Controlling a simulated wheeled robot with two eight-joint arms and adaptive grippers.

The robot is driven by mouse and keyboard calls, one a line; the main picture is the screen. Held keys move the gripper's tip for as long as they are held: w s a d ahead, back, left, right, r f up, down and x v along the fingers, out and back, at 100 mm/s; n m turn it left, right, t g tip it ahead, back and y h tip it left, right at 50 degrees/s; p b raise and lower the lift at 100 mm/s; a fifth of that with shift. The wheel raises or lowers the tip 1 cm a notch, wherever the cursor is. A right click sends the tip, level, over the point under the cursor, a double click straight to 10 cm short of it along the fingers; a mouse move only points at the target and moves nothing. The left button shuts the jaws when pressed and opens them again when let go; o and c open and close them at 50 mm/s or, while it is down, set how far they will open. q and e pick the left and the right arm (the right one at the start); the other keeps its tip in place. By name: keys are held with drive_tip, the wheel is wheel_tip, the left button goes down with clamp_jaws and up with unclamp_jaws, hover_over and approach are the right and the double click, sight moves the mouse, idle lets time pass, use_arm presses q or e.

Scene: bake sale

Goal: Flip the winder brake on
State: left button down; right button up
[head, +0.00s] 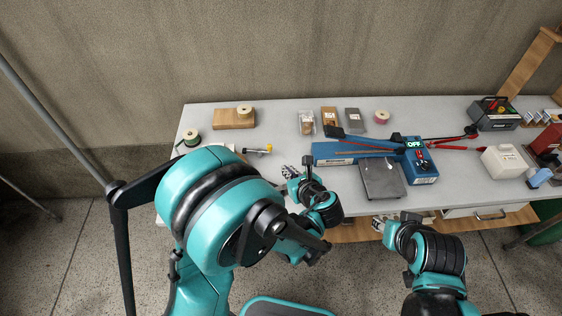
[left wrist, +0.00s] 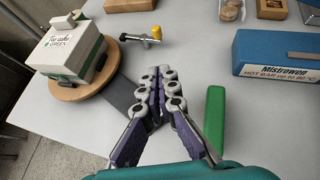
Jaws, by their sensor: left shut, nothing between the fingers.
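No part is labelled as a winder brake, so I cannot tell for sure which one it is. A small metal fitting with a yellow end (head: 260,150) lies on the table behind my left arm; it also shows at the top of the left wrist view (left wrist: 142,37). In that view a round wooden disc (left wrist: 68,92) carries a white and green box marked GREEN (left wrist: 70,47), with a dark grey strip (left wrist: 122,108) beside it. My left gripper (head: 290,172) is shut and empty over the table; its fingertips (left wrist: 161,75) point toward the fitting, apart from it. My right gripper (head: 378,223) is by the front edge, its fingers unclear.
A blue hot-bar machine (head: 420,168) reading OFF stands right of my left gripper, with a grey plate (head: 382,180) in front. A green block (left wrist: 213,118) lies beside my left fingers. Spools and small packets line the table's back. My left arm hides the table's left front.

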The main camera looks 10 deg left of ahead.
use_arm(q)
drive_tip(key=b, duration=0.3)
approach(271, 150)
drive_tip(key=f, duration=0.3)
drive_tip(key=shift+w+a+f, duration=0.15)
drive_tip(key=shift+w+a, duration=0.2)
drive_tip(key=shift+w, duration=0.05)
drive_tip(key=w+a, duration=0.1)
drive_tip(key=w+a+b, duration=0.1)
drive_tip(key=w, duration=0.1)
drive_tip(key=shift+w+a, duration=0.3)
drive_tip(key=shift+w, duration=0.05)
